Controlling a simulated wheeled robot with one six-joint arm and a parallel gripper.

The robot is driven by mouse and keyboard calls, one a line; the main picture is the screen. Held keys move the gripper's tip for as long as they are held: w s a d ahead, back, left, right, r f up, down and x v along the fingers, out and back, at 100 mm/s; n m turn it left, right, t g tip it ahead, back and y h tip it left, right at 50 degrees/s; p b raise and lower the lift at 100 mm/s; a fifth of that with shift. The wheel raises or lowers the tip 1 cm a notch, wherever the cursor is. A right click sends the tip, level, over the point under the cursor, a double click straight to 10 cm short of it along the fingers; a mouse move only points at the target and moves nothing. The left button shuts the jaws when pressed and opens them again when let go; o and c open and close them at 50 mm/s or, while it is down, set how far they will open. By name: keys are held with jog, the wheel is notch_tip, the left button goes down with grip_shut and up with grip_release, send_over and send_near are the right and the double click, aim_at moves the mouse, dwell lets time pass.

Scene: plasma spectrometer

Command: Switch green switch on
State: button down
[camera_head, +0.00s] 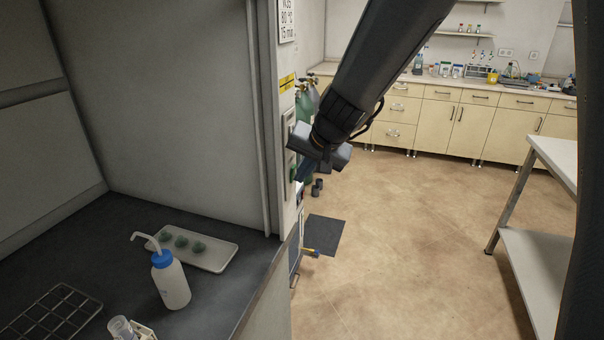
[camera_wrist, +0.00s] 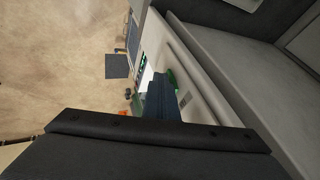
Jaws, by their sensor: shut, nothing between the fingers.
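The green switch (camera_head: 293,174) is a small green piece on the narrow white front panel of the cabinet, just left of my gripper in the head view. In the wrist view a green part (camera_wrist: 172,78) shows right by my fingertips, partly hidden by them. My gripper (camera_head: 303,176) is shut and empty, with its dark blue fingers close against the panel. It also shows in the wrist view (camera_wrist: 163,88). I cannot tell whether the fingers touch the switch or which way it is set.
A dark bench top (camera_head: 215,297) at left holds a wash bottle (camera_head: 171,283), a white tray (camera_head: 213,257) and a wire rack (camera_head: 50,318). Gas cylinders (camera_head: 306,97) stand behind the panel. A white table (camera_head: 558,165) stands at right. The floor between is open.

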jog(key=shift+r+p, duration=0.6)
jog(key=shift+r, duration=0.2)
jog(key=s+d+r+b, duration=0.2)
jog(key=s+d+r, duration=0.4)
jog(key=r, duration=0.2)
jog(key=shift+d+r+b, duration=0.3)
jog(key=shift+d, duration=0.1)
jog(key=shift+s, duration=0.1)
